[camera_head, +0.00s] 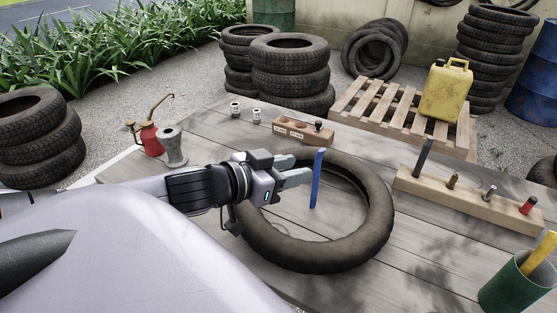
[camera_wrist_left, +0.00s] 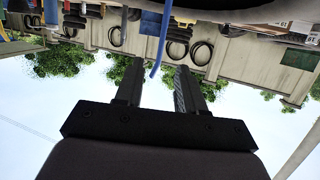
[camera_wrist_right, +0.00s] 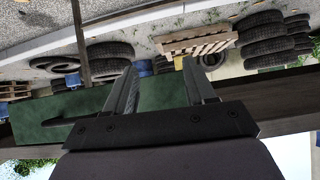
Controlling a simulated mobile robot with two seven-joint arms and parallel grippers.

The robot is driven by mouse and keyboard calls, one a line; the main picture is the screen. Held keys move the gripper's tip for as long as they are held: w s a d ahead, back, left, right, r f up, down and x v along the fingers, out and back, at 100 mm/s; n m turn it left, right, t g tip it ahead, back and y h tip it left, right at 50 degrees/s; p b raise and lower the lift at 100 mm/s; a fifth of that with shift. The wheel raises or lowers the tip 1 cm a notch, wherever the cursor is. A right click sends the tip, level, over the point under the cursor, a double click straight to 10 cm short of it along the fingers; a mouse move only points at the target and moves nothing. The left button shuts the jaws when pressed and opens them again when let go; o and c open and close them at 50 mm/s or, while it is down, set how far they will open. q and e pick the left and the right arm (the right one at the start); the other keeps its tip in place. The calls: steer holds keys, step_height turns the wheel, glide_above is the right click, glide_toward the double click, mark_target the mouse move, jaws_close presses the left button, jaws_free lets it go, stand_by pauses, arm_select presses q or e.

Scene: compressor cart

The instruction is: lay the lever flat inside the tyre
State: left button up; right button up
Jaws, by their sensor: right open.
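The blue lever (camera_head: 317,180) stands nearly upright in the head view, over the opening of the black tyre (camera_head: 375,225). The tyre lies flat on the grey wooden table. I cannot tell whether the lever's lower end touches the table. My left gripper (camera_head: 305,168) is open above the tyre, with the lever just off its fingertips. In the left wrist view the lever (camera_wrist_left: 161,45) shows in the gap between the fingers, touching neither. My right gripper (camera_wrist_right: 160,65) is open and empty in its wrist view; it is outside the head view.
A wooden block with pegs (camera_head: 465,198) and a green cup (camera_head: 515,285) stand at the right. A small wooden holder (camera_head: 300,131), two small cans, a grey spool (camera_head: 172,147) and a red oil can (camera_head: 150,139) stand along the back and left.

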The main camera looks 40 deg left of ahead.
arm_select(q)
steer(key=shift+p+v, duration=0.65)
steer(key=shift+v, duration=0.75)
